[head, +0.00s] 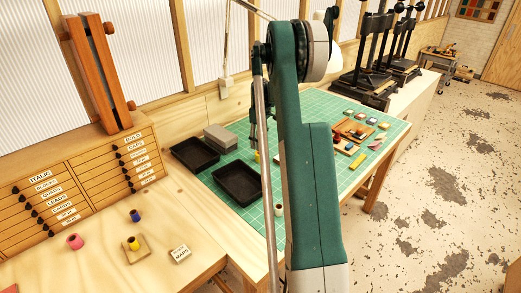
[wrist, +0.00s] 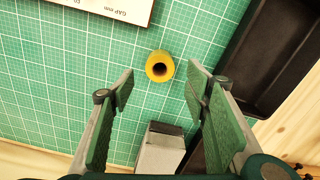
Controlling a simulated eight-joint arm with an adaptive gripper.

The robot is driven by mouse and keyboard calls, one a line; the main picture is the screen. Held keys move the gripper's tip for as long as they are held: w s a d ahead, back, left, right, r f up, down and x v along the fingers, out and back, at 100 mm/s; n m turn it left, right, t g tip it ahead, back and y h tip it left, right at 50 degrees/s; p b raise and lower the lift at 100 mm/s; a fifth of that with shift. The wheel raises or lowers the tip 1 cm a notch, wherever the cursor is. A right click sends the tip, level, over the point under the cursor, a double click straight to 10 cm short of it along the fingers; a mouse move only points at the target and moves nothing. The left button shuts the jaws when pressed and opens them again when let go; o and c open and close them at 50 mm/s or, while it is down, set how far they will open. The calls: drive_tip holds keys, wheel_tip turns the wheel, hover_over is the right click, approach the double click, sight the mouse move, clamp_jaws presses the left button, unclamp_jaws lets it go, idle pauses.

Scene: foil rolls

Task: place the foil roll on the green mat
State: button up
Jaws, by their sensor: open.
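A yellow foil roll (wrist: 152,58) stands upright on the green mat (wrist: 60,75), its dark hollow core facing up in the wrist view. My gripper (wrist: 160,84) is open, with one finger on each side of the view and the roll between and just beyond the fingertips. The fingers look apart from the roll. In the head view the yellow roll (head: 257,156) shows small on the mat (head: 318,108), just left of my arm. My arm hides much of the mat and most of the gripper there.
Black trays (head: 195,153) (head: 238,203) and grey blocks (head: 220,138) sit on the mat's left side. A tray (wrist: 262,60) and grey block (wrist: 160,155) flank the gripper. Pink (head: 74,241), blue (head: 135,215) and yellow (head: 133,243) pieces stand on the wooden bench.

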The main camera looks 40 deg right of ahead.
sight(260, 153)
drive_tip(key=shift+r, duration=2.15)
drive_tip(key=s+a+r+t, duration=0.1)
drive_tip(key=s+a+r, duration=0.2)
drive_tip(key=a+r, duration=0.6)
drive_tip(key=s+a+r+m+t+h, duration=0.1)
drive_tip(key=s+a+r, duration=0.25)
drive_tip(key=a, duration=0.95)
drive_tip(key=s+a+r+t, duration=0.1)
drive_tip(key=s+a+r, duration=0.1)
drive_tip(key=a+r, duration=0.7)
drive_tip(key=s+a+m+t, duration=0.1)
drive_tip(key=s+a+t, duration=0.1)
drive_tip(key=s+a, duration=1.15)
drive_tip(key=s+a+f+m+t+y, duration=0.1)
drive_tip(key=s+a+f, duration=0.4)
drive_tip(key=s+a, duration=0.7)
drive_tip(key=shift+s+a+f+t, duration=0.15)
drive_tip(key=shift+s+a+t, duration=0.25)
drive_tip(key=shift+a+t, duration=0.2)
